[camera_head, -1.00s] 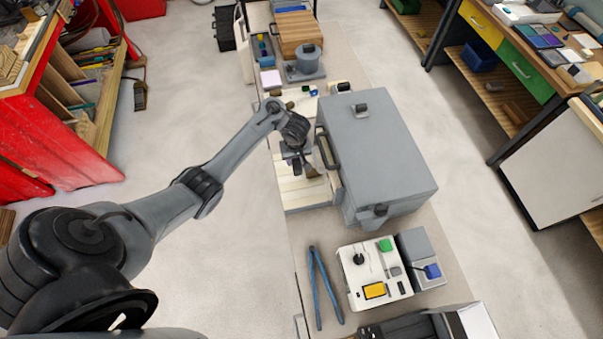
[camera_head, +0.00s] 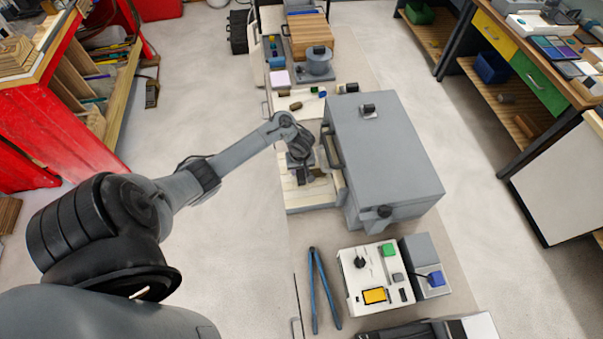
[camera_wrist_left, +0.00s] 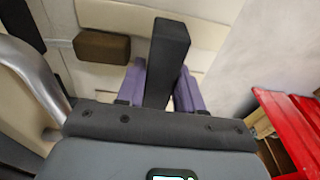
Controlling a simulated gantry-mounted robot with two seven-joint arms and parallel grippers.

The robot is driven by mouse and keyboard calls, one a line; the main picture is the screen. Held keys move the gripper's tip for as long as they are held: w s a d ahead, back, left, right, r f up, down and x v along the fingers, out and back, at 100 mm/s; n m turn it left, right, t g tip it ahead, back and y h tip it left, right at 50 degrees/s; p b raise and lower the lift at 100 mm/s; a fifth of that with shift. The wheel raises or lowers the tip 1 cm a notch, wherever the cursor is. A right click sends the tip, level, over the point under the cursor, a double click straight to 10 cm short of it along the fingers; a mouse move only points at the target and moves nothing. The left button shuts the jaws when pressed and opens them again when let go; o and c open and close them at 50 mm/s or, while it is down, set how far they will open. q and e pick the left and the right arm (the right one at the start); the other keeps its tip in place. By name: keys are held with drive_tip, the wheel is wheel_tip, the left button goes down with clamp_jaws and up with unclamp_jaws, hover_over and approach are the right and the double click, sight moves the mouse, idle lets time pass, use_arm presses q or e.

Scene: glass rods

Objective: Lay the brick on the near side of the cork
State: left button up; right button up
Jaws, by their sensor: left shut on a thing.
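My left gripper (camera_head: 301,172) is over the pale slatted board at the open left side of the grey box. In the left wrist view its purple fingers (camera_wrist_left: 168,88) are shut on a long dark grey block, the brick (camera_wrist_left: 167,62). A brown block, which looks like the cork (camera_wrist_left: 102,47), lies on the pale slats to the left of the brick, with a gap between them. The cork also shows in the head view (camera_head: 318,173), just right of the gripper. Whether the brick touches the slats is hidden. My right gripper is out of view.
The large grey box (camera_head: 380,155) stands close on the gripper's right. The slatted board (camera_head: 312,198) has bare room on its near part. A grey pot (camera_head: 317,62) stands farther back.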

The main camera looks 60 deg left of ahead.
use_arm(q)
drive_tip(key=shift+f+b, duration=0.3)
drive_tip(key=shift+f, duration=0.2)
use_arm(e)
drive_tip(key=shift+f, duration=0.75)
use_arm(q)
drive_tip(key=shift+r, duration=0.1)
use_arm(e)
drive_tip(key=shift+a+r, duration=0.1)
use_arm(q)
drive_tip(key=shift+f, duration=0.35)
drive_tip(key=o, duration=0.9)
drive_tip(key=shift+c, duration=0.2)
drive_tip(key=shift+r, duration=0.1)
